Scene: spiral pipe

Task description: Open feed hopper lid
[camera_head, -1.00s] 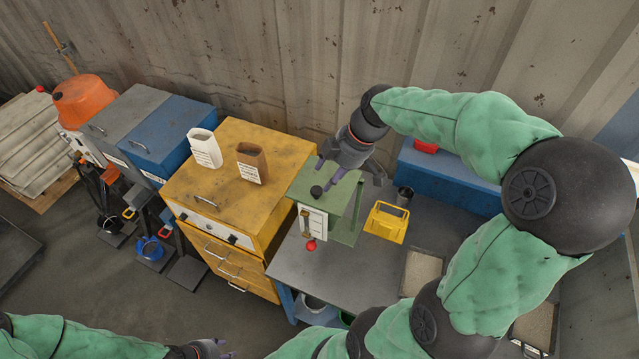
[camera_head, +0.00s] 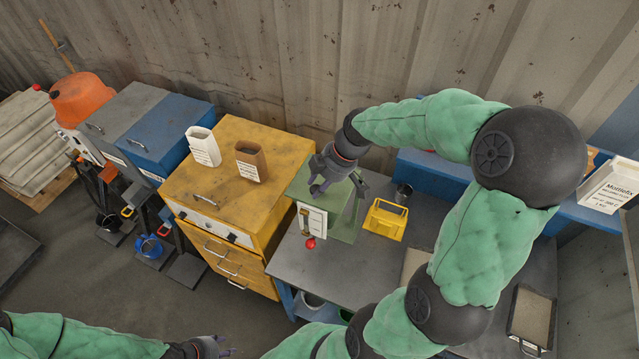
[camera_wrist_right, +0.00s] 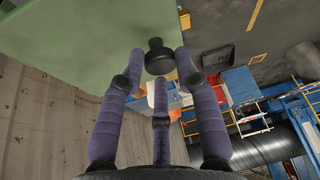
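The feed hopper is a green box (camera_head: 346,222) on the grey bench, with a white panel on its front and a flat green lid that looks closed. Its black knob (camera_wrist_right: 158,57) shows in the right wrist view, between and just beyond my fingertips. My right gripper (camera_head: 338,184) is over the lid, its purple-grey fingers spread around the knob. I cannot tell whether they touch it; the hand hides the knob in the head view. My left gripper (camera_head: 212,347) is low at the bottom edge, away from the hopper, with fingers apart.
A yellow cabinet (camera_head: 235,140) with a white bag (camera_head: 204,147) and a brown bag (camera_head: 251,161) stands left of the hopper. A yellow basket (camera_head: 385,219) and a dark cup (camera_head: 403,193) are close on its right. The corrugated wall is behind. The bench (camera_head: 320,268) is clear in front.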

